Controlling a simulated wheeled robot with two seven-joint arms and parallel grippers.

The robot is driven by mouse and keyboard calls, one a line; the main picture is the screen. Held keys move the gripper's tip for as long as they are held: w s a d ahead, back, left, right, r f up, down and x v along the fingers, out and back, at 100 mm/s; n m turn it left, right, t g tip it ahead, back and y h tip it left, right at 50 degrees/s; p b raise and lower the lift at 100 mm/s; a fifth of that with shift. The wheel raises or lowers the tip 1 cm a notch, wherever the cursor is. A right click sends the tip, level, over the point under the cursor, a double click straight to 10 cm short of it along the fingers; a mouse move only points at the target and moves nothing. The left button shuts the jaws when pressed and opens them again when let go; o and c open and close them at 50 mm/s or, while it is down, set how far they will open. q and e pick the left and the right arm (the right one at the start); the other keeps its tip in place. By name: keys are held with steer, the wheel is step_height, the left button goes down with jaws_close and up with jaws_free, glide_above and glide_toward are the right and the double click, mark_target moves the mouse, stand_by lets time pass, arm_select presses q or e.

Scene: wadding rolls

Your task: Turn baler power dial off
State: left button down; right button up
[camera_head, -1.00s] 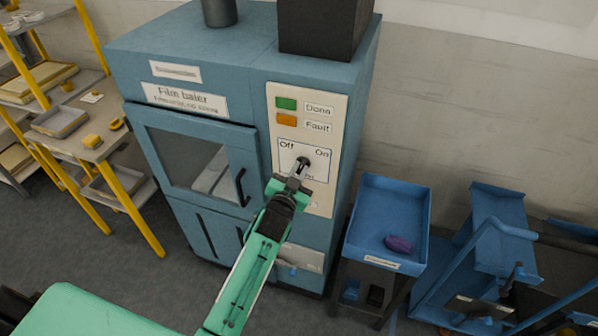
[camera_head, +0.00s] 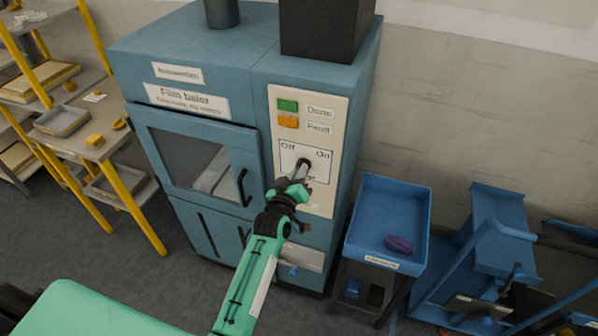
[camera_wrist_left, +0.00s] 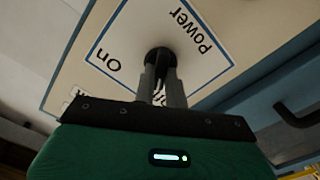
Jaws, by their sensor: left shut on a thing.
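The blue film baler (camera_head: 215,52) stands against the wall, with a cream control panel (camera_head: 337,108) on its front right. The black power dial (camera_head: 305,162) sits on the panel between the "Off" and "On" labels. My left gripper (camera_head: 302,169) is at the dial and shut on it. In the left wrist view, the fingers (camera_wrist_left: 163,72) grip the dial (camera_wrist_left: 160,57), with "On" and "power" printed around it. The dial's pointer is hidden by the fingers, so its exact setting cannot be told. My right gripper is not in view.
The baler's window door with a black handle (camera_head: 243,187) is left of the panel. A blue tray (camera_head: 366,195) holding a purple item (camera_head: 398,244) stands to the right. A blue cart (camera_head: 497,235) is farther right. Yellow-framed shelving (camera_head: 131,205) is at the left.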

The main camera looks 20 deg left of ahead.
arm_select(q)
steer(key=shift+n, duration=1.1)
steer(key=c, duration=1.5)
jaws_free()
steer(key=shift+o, duration=0.3)
steer(key=shift+s, duration=0.1)
steer(key=s+b, duration=0.4)
steer(key=s, duration=0.9)
steer(key=shift+s+a, duration=0.25)
steer(key=shift+s, duration=0.1)
